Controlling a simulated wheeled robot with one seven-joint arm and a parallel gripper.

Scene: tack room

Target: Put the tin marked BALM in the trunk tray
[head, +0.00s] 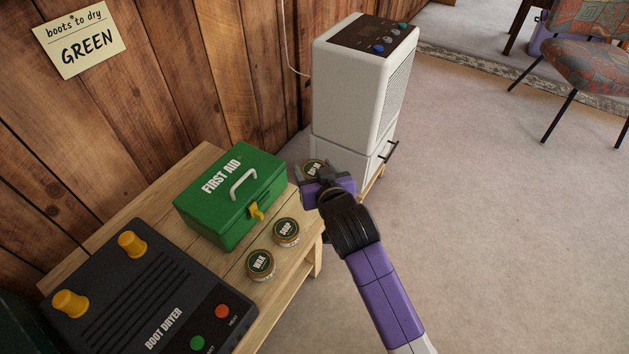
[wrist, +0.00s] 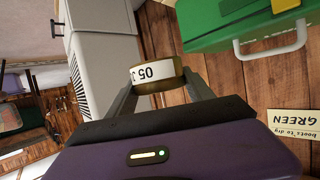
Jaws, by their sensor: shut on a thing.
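My gripper (head: 315,174) is shut on a small round tin (head: 314,166) with a dark lid, whose partly covered lettering fits BALM. The fingers hold it by its sides near the table's far right corner, beside the white machine; it looks raised clear of the table. In the wrist view the tin (wrist: 158,73) sits between both fingertips, showing a cream side label with figures that read upside down. The SOAP tin (head: 286,231) and the WAX tin (head: 261,264) stand on the table, apart from my gripper. I cannot make out the trunk tray in either view.
A green first aid box (head: 232,198) and a dark boot dryer (head: 140,290) stand on the wooden table (head: 283,288). A white machine (head: 362,80) stands behind my gripper. A note (head: 80,40) hangs on the wall. The carpet at right is clear up to a chair (head: 590,65).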

